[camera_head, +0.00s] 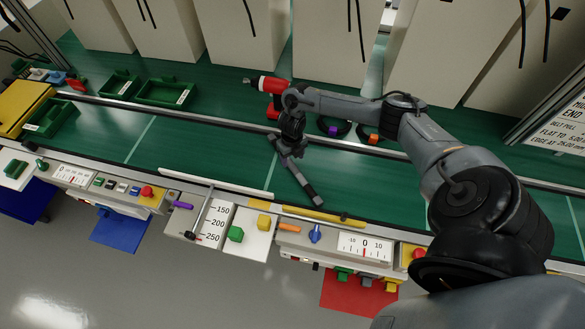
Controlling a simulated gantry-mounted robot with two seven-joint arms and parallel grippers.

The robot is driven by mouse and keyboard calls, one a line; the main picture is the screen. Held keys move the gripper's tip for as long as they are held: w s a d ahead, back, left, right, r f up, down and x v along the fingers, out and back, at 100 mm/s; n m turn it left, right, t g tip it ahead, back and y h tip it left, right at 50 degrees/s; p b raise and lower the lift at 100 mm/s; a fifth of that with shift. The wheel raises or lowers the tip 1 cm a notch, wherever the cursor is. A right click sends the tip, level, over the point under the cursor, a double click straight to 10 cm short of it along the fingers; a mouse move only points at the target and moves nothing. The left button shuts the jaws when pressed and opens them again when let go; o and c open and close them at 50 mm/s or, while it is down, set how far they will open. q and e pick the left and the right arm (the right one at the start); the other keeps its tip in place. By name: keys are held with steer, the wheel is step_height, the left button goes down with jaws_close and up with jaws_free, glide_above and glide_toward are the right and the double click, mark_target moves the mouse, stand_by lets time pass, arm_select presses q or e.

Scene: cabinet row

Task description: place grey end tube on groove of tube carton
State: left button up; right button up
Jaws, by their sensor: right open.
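My right gripper (297,168) is open over the green worktop, near the front of the bench, with its dark fingers spread apart. I see nothing held between them. I cannot clearly make out a grey end tube or a grooved tube carton. A long thin white strip (215,182) lies along the front of the green surface, left of the gripper. A yellow strip (322,215) lies along the front edge, just below the gripper. My left gripper is not in view.
A red and black tool (268,84) lies behind the gripper. Green trays (166,92) and a yellow case (20,105) stand at the left. Pale cabinets (330,40) line the back. The green surface (185,145) at left centre is clear.

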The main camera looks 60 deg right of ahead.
mark_target(293, 166)
steer(key=shift+s+d+f, duration=0.1)
steer(key=shift+f, duration=1.2)
steer(key=shift+s+f, duration=0.1)
steer(key=shift+f, duration=1.2)
jaws_close()
steer(key=shift+r, duration=0.1)
